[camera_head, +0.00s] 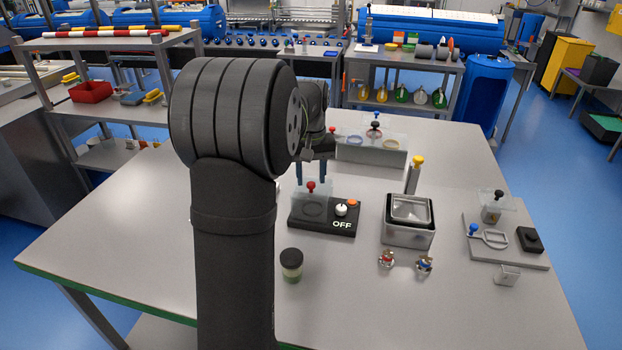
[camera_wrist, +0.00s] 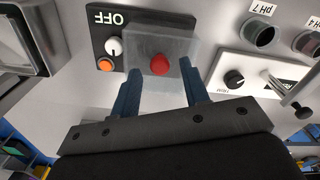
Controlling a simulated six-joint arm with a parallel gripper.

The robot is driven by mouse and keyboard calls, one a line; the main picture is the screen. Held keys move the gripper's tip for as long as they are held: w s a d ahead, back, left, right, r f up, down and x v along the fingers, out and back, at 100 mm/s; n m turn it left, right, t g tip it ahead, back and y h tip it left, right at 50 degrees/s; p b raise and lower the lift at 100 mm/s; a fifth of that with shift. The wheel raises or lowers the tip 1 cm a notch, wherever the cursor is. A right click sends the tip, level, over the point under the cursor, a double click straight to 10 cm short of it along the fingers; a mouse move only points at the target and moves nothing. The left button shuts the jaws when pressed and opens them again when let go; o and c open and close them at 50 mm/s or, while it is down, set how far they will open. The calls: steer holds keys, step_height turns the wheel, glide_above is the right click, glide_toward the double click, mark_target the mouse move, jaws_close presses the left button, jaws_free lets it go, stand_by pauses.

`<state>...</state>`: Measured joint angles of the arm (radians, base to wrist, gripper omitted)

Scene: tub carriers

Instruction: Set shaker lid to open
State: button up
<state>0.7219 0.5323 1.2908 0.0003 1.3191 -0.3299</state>
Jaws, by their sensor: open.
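The shaker is a black base (camera_head: 290,221) marked OFF, with a white knob and an orange button; it also shows in the wrist view (camera_wrist: 98,40). Its clear lid (camera_head: 324,193) has a red knob (camera_head: 311,186) and stands over the round plate at the base's left end. In the wrist view the lid (camera_wrist: 143,42) and red knob (camera_wrist: 160,64) lie ahead of me. My gripper (camera_wrist: 160,69) is open, its two blue fingers either side of the red knob in the picture, with gaps on both sides. I cannot tell the exact height between them. In the head view my gripper (camera_head: 311,180) is above the lid.
A metal bath (camera_head: 408,238) stands right of the shaker, and a small jar (camera_head: 291,265) in front. A tray (camera_head: 535,259) holds a blue-knobbed handle piece and a black box. A clear-fronted rack (camera_head: 370,155) stands behind.

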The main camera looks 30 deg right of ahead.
steer(key=shift+f, duration=0.7)
jaws_close()
steer(key=w+d, duration=0.7)
steer(key=shift+w+d, duration=0.15)
steer(key=shift+d, duration=0.05)
steer(key=shift+r, duration=0.15)
jaws_free()
step_height(320, 180, up, 17)
stand_by(0.3)
